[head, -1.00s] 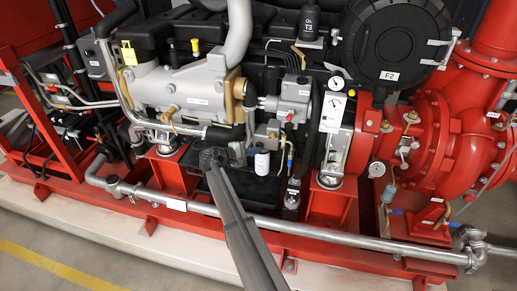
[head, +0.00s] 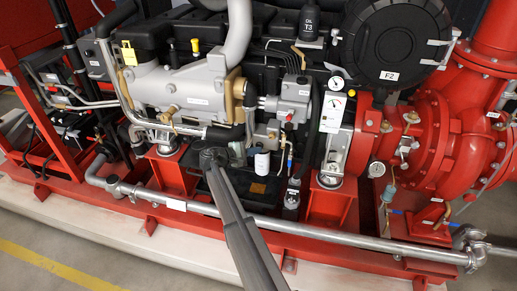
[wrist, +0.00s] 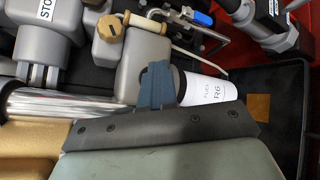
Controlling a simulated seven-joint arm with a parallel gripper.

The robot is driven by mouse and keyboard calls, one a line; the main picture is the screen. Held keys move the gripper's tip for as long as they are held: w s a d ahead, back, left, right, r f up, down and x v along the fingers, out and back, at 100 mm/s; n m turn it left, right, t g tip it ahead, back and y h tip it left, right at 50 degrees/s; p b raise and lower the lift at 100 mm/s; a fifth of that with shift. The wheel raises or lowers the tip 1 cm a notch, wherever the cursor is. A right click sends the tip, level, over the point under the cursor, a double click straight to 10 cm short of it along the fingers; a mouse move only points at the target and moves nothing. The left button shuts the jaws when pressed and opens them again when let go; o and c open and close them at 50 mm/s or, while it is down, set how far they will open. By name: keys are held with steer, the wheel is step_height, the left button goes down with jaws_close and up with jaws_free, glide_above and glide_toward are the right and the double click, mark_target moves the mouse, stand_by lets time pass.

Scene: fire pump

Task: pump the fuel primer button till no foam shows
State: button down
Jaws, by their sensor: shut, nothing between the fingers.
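A tan ribbed knob (wrist: 110,28), possibly the primer button, sits on a grey housing at the upper left of the wrist view. My gripper (wrist: 157,85) shows as bluish fingertips, shut and empty, beyond a dark screwed plate. The fingertips overlap the left end of a white fuel filter marked R6 (wrist: 207,90) in the picture, below and right of the knob; I cannot tell whether they touch anything. The filter also shows in the head view (head: 261,163), right of my arm's end. My fingertips are not clear there. I can make out no foam.
A black tray (wrist: 284,140) with an orange-brown patch (wrist: 259,107) lies below the filter. A blue-handled valve (wrist: 203,18) and a thin hose are close to the knob. A long grey pipe (head: 330,235) runs along the red frame in front of the engine.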

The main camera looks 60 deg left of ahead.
steer(key=shift+s+d, duration=0.7)
steer(key=shift+s, duration=0.05)
steer(key=s+d, duration=0.3)
steer(key=shift+s+d, duration=0.25)
steer(key=shift+d, duration=0.05)
stand_by(0.3)
stand_by(0.5)
